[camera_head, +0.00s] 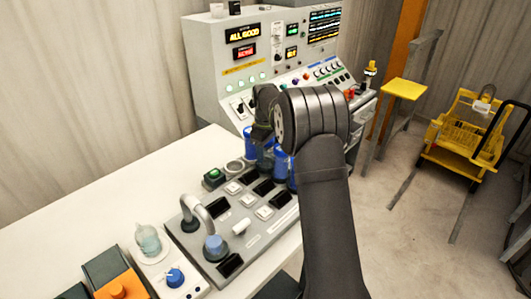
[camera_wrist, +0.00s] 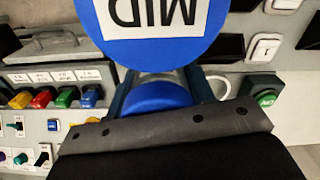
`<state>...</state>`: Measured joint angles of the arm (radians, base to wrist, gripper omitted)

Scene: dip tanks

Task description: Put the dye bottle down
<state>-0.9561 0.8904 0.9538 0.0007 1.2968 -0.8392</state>
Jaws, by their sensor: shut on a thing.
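My gripper (camera_head: 262,131) is over the far end of the grey panel in the head view, partly hidden by my wrist. In the wrist view its two fingers (camera_wrist: 160,92) are closed on either side of a blue rounded thing (camera_wrist: 158,97), which I take to be the dye bottle. In the head view blue cylinders (camera_head: 250,146) show beside and below the gripper. I cannot tell which one is held, nor whether its base touches anything.
The grey panel (camera_head: 207,259) has black slots, white switches, a green button (camera_head: 213,176) and a curved pipe (camera_head: 193,204). A clear squeeze bottle (camera_head: 148,240) stands at the near left. A control console (camera_head: 222,84) rises behind. The white table (camera_head: 95,190) is clear at left.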

